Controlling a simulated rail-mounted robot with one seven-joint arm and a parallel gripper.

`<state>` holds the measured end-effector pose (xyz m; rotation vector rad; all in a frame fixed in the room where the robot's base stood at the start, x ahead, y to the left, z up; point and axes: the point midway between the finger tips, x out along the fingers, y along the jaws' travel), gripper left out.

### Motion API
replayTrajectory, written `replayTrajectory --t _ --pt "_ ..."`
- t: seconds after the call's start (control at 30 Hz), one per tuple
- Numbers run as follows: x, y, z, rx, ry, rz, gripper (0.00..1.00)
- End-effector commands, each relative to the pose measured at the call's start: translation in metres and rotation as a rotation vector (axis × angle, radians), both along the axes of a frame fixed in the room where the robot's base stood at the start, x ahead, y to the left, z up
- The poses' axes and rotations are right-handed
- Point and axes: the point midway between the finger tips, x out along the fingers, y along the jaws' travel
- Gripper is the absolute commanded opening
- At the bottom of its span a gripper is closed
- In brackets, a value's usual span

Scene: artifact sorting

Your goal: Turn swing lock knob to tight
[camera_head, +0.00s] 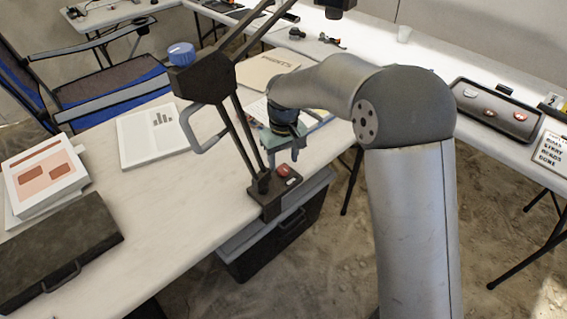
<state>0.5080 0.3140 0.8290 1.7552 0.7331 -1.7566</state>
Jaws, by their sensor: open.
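A black jointed stand rises from a base (275,197) at the table's edge. A round blue knob (181,52) sits on its dark joint block (200,80), and a small red knob or button (283,170) sits on the base. I cannot read any marking that tells which is the swing lock knob. My gripper (284,153) is teal, open and pointing down, just above and behind the base, apart from the blue knob. The stand's bars pass close on its left, and no object shows between its fingers.
A grey loop handle (196,133) sticks out from the stand. The white table (150,230) carries a binder (152,135), a box (45,180) and a dark case (50,250). A blue chair (110,90) stands behind. A black tray (497,108) lies on the right table.

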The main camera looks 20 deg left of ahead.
Motion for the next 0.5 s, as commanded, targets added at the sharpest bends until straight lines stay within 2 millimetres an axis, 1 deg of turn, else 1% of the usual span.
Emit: replayTrajectory --t 0.03,0.2,0.3,0.4,0.5 --pt "0.001 0.000 0.013 0.003 -0.004 -0.001 0.52" --pt "0.001 0.000 0.051 0.002 -0.005 -0.001 0.52" --pt "0.001 0.000 0.069 0.002 -0.004 -0.001 0.52" --pt "0.001 0.000 0.082 0.001 -0.003 -0.001 0.52" --pt "0.001 0.000 0.090 0.001 -0.001 -0.001 0.52"
